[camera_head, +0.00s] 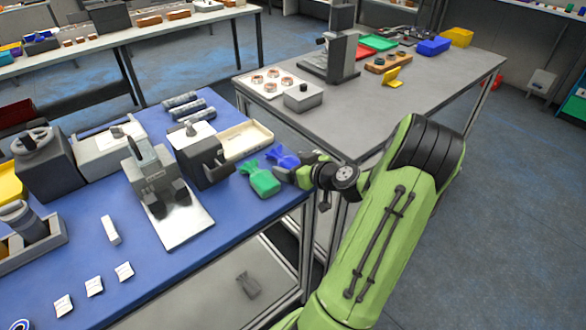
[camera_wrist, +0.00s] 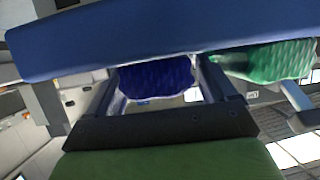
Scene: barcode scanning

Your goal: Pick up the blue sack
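The blue sack (camera_head: 284,158) lies at the right edge of the blue table, just behind the green sack (camera_head: 263,181). My gripper (camera_head: 291,172) is at that edge, right beside the blue sack and partly covering it. In the wrist view the blue sack (camera_wrist: 156,79) sits between the two widely spread fingers of my gripper (camera_wrist: 163,90). A narrow gap seems to show by the right finger, and I see no clear grip. The green sack (camera_wrist: 268,62) is just outside the right finger in that view.
The blue table (camera_head: 84,261) also holds a cream tray (camera_head: 246,139), a dark box-like device (camera_head: 203,164) and a scanner stand (camera_head: 160,190), all left of the sacks. A grey table (camera_head: 330,125) stands behind and to the right. The floor at right is free.

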